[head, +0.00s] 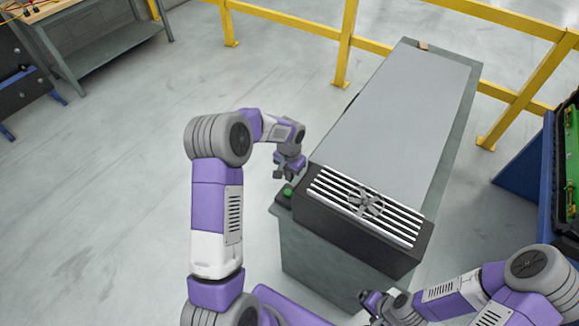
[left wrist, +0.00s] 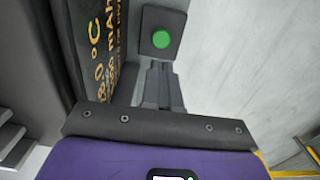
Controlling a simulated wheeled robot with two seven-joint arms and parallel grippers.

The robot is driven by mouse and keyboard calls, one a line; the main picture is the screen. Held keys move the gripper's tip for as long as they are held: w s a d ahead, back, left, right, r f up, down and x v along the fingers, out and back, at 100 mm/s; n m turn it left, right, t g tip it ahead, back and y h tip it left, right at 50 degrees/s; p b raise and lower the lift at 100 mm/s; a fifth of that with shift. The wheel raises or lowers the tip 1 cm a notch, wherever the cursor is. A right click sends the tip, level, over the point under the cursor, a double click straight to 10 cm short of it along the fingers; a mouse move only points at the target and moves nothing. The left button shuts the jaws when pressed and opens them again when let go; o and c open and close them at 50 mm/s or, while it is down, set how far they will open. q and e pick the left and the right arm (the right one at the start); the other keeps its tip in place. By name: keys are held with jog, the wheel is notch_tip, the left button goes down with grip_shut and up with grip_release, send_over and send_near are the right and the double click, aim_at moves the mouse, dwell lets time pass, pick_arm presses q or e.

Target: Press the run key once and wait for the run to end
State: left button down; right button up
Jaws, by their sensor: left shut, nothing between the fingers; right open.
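The run key is a round green button (head: 288,191) on a small dark box (head: 282,199) at the near left corner of the bench. It also shows in the left wrist view as a green disc (left wrist: 161,39) on a grey square plate. My left gripper (head: 283,176) is shut and empty, just above and beside the key in the head view. In the left wrist view its fingertips (left wrist: 158,68) point at the key's box; I cannot tell whether they touch it. My right gripper (head: 372,300) is open and empty at the near front of the bench, apart from the key.
A machine with a long grey top (head: 405,110) and a slotted dark front (head: 360,235) stands on the bench (head: 310,250). A grey spoked part (head: 366,203) lies on its slats. Yellow rails (head: 345,45) run behind. A blue and green unit (head: 530,160) stands at right.

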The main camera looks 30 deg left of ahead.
aim_at(288, 193)
pick_arm(q)
notch_tip(288, 193, down, 7)
jog(key=shift+r, duration=0.2)
dwell(0.3)
